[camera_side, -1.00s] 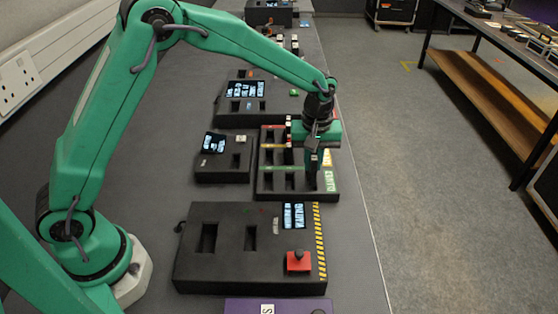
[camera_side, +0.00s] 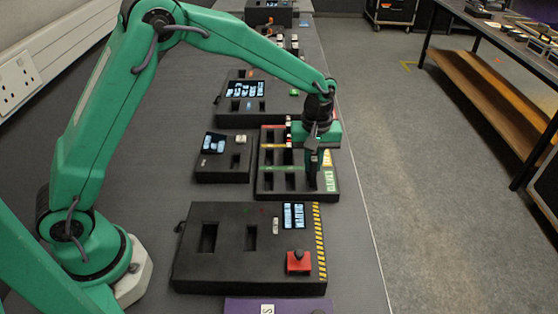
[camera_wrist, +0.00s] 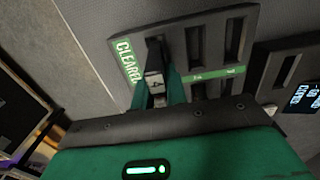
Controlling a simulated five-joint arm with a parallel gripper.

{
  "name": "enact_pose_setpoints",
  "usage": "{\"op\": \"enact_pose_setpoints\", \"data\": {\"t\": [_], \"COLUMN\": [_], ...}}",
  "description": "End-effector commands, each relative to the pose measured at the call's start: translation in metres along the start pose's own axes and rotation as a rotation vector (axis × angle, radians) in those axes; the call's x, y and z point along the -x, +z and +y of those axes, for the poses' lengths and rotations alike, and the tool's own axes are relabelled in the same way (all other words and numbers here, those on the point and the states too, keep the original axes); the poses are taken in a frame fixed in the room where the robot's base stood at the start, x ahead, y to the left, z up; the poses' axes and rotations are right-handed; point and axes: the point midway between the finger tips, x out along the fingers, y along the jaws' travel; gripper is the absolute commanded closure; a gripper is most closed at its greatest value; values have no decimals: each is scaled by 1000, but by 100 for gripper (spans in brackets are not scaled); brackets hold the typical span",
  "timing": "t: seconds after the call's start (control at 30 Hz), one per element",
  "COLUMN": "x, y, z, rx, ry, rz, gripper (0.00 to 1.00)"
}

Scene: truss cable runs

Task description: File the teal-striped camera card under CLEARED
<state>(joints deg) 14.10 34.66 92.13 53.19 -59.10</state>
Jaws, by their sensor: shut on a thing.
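My gripper (camera_side: 313,172) points down over the right column of the black slotted rack (camera_side: 298,191), at its green-banded row. In the wrist view my gripper (camera_wrist: 158,92) is shut on a small camera card (camera_wrist: 154,79), which shows a pale end with a dark mark. The teal stripe cannot be made out. The card is at the slot beside the green CLEARED label (camera_wrist: 125,58); I cannot tell how far it is inside. In the side view the fingers hide the card, and the CLEARED label (camera_side: 328,180) is partly covered.
Empty slots (camera_wrist: 193,46) lie beside the held card's slot in the wrist view. A black box with a red button (camera_side: 299,262) stands in front of the rack. A smaller box with a screen (camera_side: 213,144) stands left of it. The table's right edge is close by.

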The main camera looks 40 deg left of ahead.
Motion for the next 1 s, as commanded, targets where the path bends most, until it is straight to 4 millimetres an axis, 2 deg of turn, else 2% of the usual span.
{"op": "enact_pose_setpoints", "data": {"t": [1.0], "x": [-8], "y": [0], "z": [0], "rx": [0], "ry": [0], "rz": [0], "gripper": [100]}}
